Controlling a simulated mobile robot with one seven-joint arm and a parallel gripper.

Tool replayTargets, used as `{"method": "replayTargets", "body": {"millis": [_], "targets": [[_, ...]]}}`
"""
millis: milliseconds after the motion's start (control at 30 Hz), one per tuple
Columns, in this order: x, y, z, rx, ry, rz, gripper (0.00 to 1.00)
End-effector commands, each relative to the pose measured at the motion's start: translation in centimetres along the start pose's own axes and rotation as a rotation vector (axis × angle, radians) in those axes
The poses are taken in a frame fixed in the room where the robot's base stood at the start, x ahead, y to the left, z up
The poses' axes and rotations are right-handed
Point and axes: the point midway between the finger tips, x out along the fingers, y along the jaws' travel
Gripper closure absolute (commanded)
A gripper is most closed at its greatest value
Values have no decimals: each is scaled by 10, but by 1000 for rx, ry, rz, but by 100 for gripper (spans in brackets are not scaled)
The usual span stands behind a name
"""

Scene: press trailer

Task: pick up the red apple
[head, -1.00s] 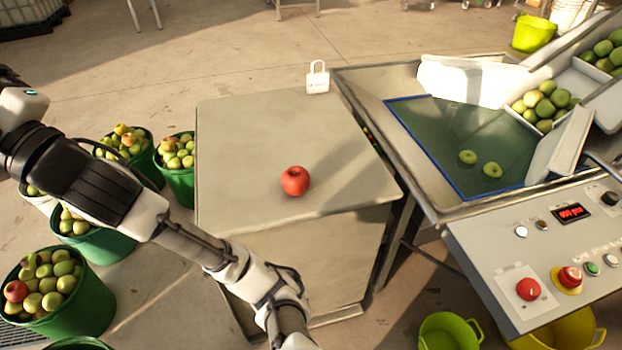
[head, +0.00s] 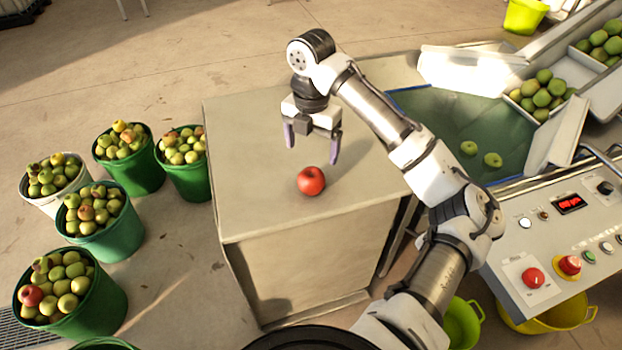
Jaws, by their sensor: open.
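The red apple (head: 311,181) sits by itself on top of the grey table (head: 240,200), towards its near edge. My gripper (head: 311,150) hangs over the table with its fingers pointing down. Its two purple-tipped fingers are apart with nothing between them. In the picture the fingertips are just above the apple, with the right fingertip close to the apple's upper right. I cannot tell the exact height of the fingers over the apple.
Green buckets full of apples (head: 100,235) stand on the floor at left. At right is a sorting machine with a green basin (head: 465,120) and a control panel (head: 545,250). The left part of the tabletop is clear. The padlock-like white object is not visible now.

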Motion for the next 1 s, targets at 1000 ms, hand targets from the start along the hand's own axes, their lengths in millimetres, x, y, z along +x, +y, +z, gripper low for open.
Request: {"method": "replayTargets", "body": {"millis": [1000], "targets": [[125,6,10,1,-1,5,14]]}}
